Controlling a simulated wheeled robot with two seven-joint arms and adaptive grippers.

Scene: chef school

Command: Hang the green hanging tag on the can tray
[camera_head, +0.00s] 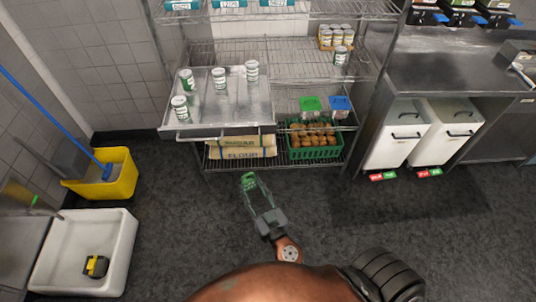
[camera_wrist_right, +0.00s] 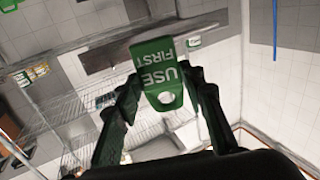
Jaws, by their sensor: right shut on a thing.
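The green hanging tag (camera_wrist_right: 157,72) reads "USE FIRST" and has a round hole at one end. My right gripper (camera_head: 254,186) is shut on it, and the tag (camera_head: 248,178) shows at the fingertips in the head view. The can tray (camera_head: 223,112) is a metal tray on the wire rack, jutting out at the front left, with several green-and-white cans standing on it. In the head view the gripper is in front of the rack, below and slightly right of the tray's front edge, apart from it. My left gripper is not in view.
Flour and sugar sacks (camera_head: 241,148) and a green crate (camera_head: 315,153) of brown produce sit on the lower shelf. More cans (camera_head: 335,37) stand on the rack. A yellow mop bucket (camera_head: 105,178) is at left, white bins (camera_head: 397,137) at right. The floor before the rack is clear.

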